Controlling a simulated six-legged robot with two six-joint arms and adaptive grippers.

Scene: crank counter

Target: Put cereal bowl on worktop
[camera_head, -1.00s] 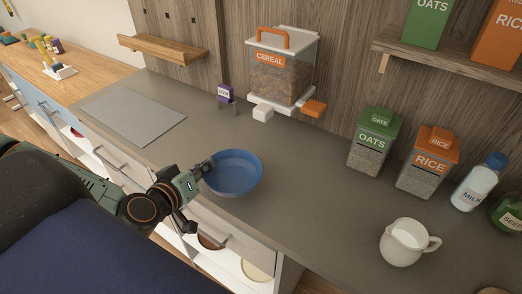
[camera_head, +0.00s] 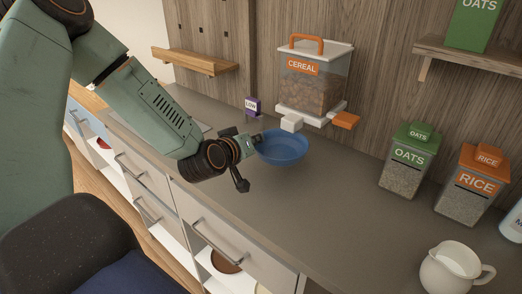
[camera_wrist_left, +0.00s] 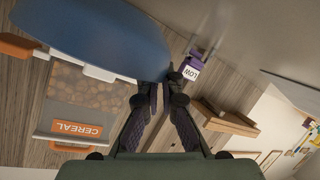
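The blue cereal bowl (camera_head: 283,149) is over the grey worktop (camera_head: 300,205), just in front of and below the cereal dispenser (camera_head: 312,82). My left gripper (camera_head: 257,140) is at the bowl's left rim. In the left wrist view, the fingers (camera_wrist_left: 155,88) are closed together on the edge of the blue bowl (camera_wrist_left: 95,35). I cannot tell whether the bowl's base touches the worktop. The bowl's inside looks empty in the head view. My right gripper does not show.
The dispenser's white spout (camera_head: 291,123) and orange lever (camera_head: 345,121) are close behind the bowl. A purple LOW tag (camera_head: 253,105) stands to the left. The oats (camera_head: 408,160) and rice (camera_head: 469,185) canisters and a white jug (camera_head: 451,270) stand right. The front middle worktop is clear.

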